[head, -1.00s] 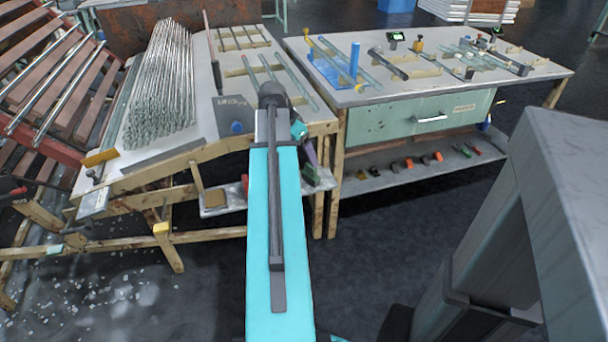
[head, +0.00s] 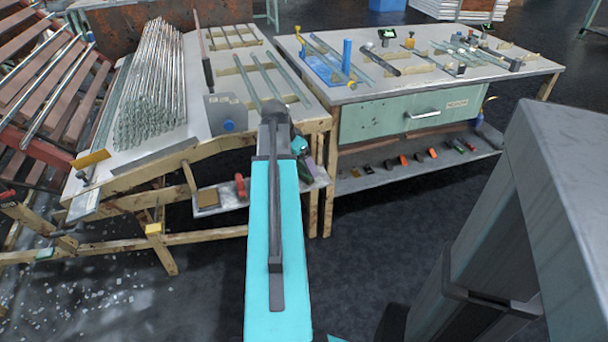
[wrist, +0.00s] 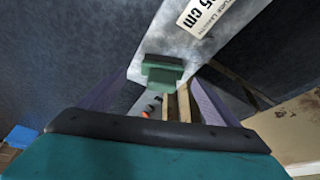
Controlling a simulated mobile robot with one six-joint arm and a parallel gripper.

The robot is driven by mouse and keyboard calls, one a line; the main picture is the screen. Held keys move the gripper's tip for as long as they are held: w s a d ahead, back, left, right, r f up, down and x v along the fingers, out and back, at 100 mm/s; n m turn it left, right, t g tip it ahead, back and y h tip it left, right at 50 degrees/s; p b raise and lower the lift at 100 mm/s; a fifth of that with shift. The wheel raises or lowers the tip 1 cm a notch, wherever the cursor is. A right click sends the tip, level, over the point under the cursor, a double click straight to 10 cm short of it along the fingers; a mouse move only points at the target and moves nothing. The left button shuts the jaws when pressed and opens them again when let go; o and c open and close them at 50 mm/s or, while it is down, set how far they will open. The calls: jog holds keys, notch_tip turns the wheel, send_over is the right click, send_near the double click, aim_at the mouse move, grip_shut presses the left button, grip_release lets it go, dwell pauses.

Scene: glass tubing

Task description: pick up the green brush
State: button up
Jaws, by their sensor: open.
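The green brush (wrist: 162,72) shows in the wrist view as a small dark green block on a pale grey shelf, close ahead of my gripper. My gripper (wrist: 164,86) is open, with a purple finger on each side of the picture and the brush near the gap between their tips. Contact between fingers and brush cannot be told. In the head view my gripper (head: 305,152) is over the low shelf at the bench's right end, mostly hidden behind my arm. Only a bit of green shows there below it.
The low shelf (head: 208,199) also holds a red item (head: 240,186) left of my arm. The wooden bench post (head: 314,210) stands close to the right. A green drawer bench (head: 385,120) with a lower shelf of small items is further right. The floor in front is clear.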

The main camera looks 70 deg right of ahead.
aim_at(303, 168)
jog(key=shift+d+f, duration=0.1)
jog(key=shift+f, duration=0.1)
jog(key=shift+b+x, duration=0.6)
jog(key=shift+x, duration=2.05)
jog(key=shift+w, duration=0.15)
jog(key=c, duration=1.3)
jog(key=shift+o, duration=0.2)
jog(key=shift+r, duration=0.1)
